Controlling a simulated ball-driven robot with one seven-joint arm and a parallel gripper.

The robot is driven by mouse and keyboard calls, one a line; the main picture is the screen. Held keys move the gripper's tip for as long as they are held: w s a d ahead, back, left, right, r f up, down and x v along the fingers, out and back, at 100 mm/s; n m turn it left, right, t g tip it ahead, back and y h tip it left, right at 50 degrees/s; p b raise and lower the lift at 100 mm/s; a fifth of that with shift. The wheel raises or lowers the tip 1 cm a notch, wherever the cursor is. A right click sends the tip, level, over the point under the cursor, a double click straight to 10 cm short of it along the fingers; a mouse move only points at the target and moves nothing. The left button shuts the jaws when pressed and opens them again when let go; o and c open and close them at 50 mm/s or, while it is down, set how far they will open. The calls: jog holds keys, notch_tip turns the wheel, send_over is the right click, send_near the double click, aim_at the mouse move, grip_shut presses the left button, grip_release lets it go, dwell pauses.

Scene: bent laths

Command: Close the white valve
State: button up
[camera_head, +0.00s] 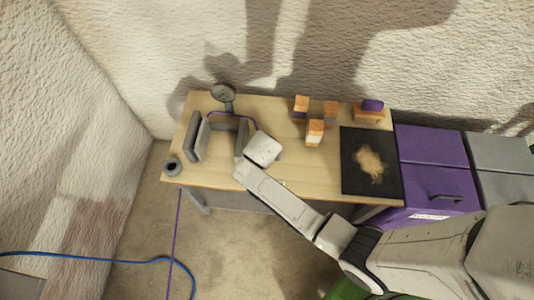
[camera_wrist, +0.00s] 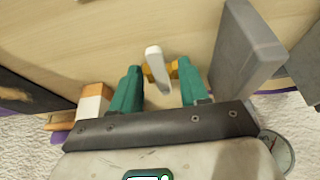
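The white valve's pale lever (camera_wrist: 156,66) shows in the wrist view, above a brass-coloured part (camera_wrist: 177,70). My gripper (camera_wrist: 160,76) has two teal fingers, spread apart with a gap on each side of the lever. The lever's lower end lies between the fingers. Whether either finger touches it, I cannot tell. In the head view, my gripper (camera_head: 240,145) is over the left half of the wooden table (camera_head: 225,173), and my own arm hides the valve there.
Grey upright boards (camera_head: 196,138) stand left of my gripper; one grey block (camera_wrist: 245,48) is close by in the wrist view. Orange-topped blocks (camera_head: 315,131) stand further right. A black mat (camera_head: 352,178) with sawdust lies at the table's right end, beside purple cabinets (camera_head: 430,145).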

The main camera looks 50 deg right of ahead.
jog(key=shift+r, duration=0.1)
jog(key=v, duration=1)
jog(key=shift+r, duration=0.3)
jog(key=shift+s+a, duration=0.1)
jog(key=s+r+n+g+y, duration=0.1)
jog(key=s+r+n+y, duration=0.2)
jog(key=s+n, duration=0.7)
jog(key=s+r, duration=0.1)
jog(key=s, duration=0.7)
jog(key=shift+g, duration=0.4)
